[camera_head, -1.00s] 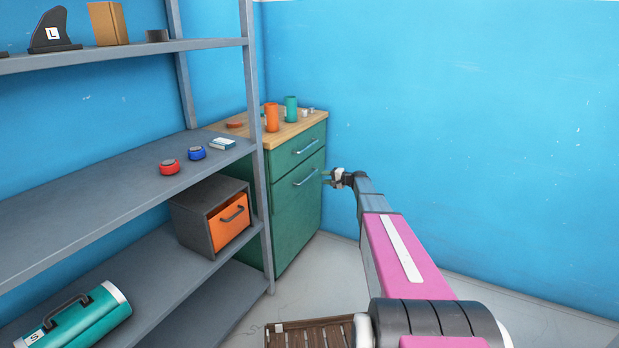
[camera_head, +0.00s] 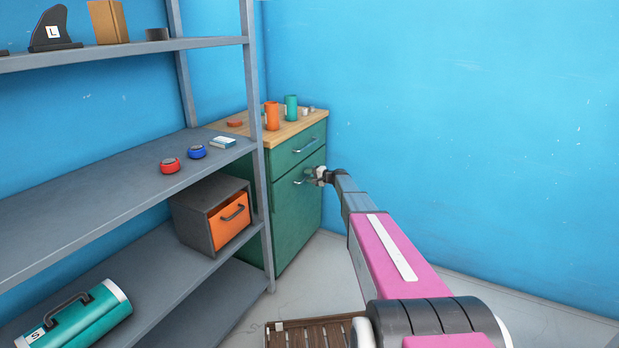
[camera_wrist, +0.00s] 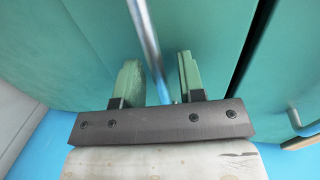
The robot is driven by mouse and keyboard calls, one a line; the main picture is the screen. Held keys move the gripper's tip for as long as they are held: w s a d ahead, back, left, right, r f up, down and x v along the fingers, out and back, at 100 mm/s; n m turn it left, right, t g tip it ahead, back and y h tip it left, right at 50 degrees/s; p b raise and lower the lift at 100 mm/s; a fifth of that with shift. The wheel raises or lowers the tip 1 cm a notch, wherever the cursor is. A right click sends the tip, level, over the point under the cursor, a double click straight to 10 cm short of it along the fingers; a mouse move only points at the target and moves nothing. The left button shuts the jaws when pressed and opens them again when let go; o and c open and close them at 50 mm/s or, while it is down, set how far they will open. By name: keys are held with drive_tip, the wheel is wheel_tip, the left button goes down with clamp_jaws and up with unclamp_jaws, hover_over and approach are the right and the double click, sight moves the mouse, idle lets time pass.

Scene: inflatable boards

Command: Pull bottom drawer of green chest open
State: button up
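The green chest (camera_head: 265,165) stands in the corner against the blue wall, with a wooden top. Its bottom drawer (camera_head: 297,222) has a tall green front and looks shut. My gripper (camera_head: 314,176) is at the bottom drawer's handle, near the upper part of that front, and partly hides it. In the wrist view, the handle (camera_wrist: 148,40) is a metal bar running between the two green fingers of my gripper (camera_wrist: 158,78). The fingers are open, with a gap showing on each side of the bar.
The top drawer's handle (camera_head: 306,146) is just above. A grey shelf unit (camera_head: 100,210) stands close on the left, holding an orange-fronted box (camera_head: 229,222). Orange (camera_head: 272,117) and green (camera_head: 291,108) cups stand on the chest.

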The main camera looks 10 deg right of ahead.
clamp_jaws()
drive_tip(key=f+v, duration=0.2)
drive_tip(key=v, duration=1)
drive_tip(key=f+v, duration=0.2)
drive_tip(key=v, duration=1)
drive_tip(key=shift+s+d+f, duration=0.35)
drive_tip(key=shift+s+d, duration=0.1)
drive_tip(key=shift+o, duration=0.3)
unclamp_jaws()
drive_tip(key=v, duration=1)
drive_tip(key=shift+s+d, duration=0.2)
drive_tip(key=shift+d, duration=0.1)
drive_tip(key=shift+r, duration=0.1)
